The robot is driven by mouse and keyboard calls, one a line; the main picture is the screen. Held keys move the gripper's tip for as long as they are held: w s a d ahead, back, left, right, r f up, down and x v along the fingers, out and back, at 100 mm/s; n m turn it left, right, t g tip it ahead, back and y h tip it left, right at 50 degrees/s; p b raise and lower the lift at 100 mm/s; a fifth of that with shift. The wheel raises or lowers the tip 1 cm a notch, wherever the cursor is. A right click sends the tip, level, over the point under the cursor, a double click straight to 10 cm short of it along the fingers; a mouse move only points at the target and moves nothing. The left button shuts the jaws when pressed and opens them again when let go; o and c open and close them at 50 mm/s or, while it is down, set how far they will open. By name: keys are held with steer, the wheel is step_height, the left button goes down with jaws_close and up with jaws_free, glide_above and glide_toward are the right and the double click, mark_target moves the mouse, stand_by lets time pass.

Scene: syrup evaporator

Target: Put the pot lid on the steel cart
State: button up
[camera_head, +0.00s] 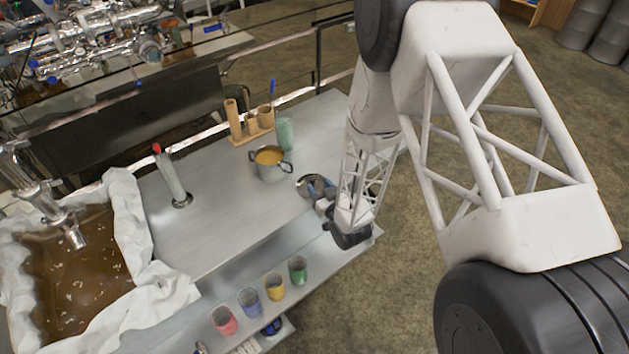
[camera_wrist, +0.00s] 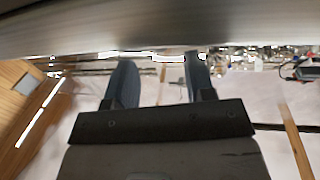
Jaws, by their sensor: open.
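A shiny round metal piece, which looks like the pot lid (camera_head: 304,184), lies on the steel worktop near its right edge, partly hidden by my gripper. My gripper (camera_head: 320,187) is at this piece, with bluish fingertips over or beside it; I cannot tell whether they touch it. In the wrist view the two fingers (camera_wrist: 158,82) stand apart with nothing visible between them. A grey metal surface (camera_wrist: 150,25) fills the top of that view. A steel pot (camera_head: 270,168) with orange-brown contents stands uncovered on the worktop. The steel cart may be this steel-topped stand (camera_head: 220,210); I cannot tell for sure.
A wooden holder (camera_head: 252,130) and a green cup (camera_head: 285,134) stand behind the pot. A red-tipped tap (camera_head: 172,175) stands left. Several coloured cups (camera_head: 274,287) line the lower front ledge. A cloth-lined syrup tray (camera_head: 75,265) is far left. The middle worktop is clear.

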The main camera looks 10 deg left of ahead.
steer(key=v, duration=0.7)
steer(key=shift+d+r, duration=0.1)
steer(key=shift+r, duration=0.05)
stand_by(0.7)
steer(key=w+d+r+m+g+h, duration=0.1)
steer(key=w+d+r+h, duration=0.15)
steer(key=r, duration=0.35)
steer(key=w+d+r+g+h, duration=0.1)
steer(key=w+d+r+h, duration=0.15)
steer(key=r, duration=0.35)
steer(key=s+d+r+m+g+h, duration=0.2)
steer(key=s+d+r+g+h, duration=0.15)
steer(key=d+r, duration=0.55)
steer(key=s+d+r+m+g, duration=0.1)
steer(key=s+d+r+g, duration=0.1)
steer(key=s+r, duration=0.4)
steer(key=s+d+r+m+g+h, duration=0.1)
steer(key=s+r, duration=0.5)
steer(key=s, duration=0.7)
steer(key=s+d+r+m+g+h, duration=0.1)
steer(key=s+d+r+m+g, duration=0.1)
steer(key=s+r, duration=0.4)
steer(key=s+d+g, duration=0.1)
steer(key=s, duration=0.2)
steer(key=shift+s+d+g, duration=0.3)
steer(key=shift+g, duration=0.05)
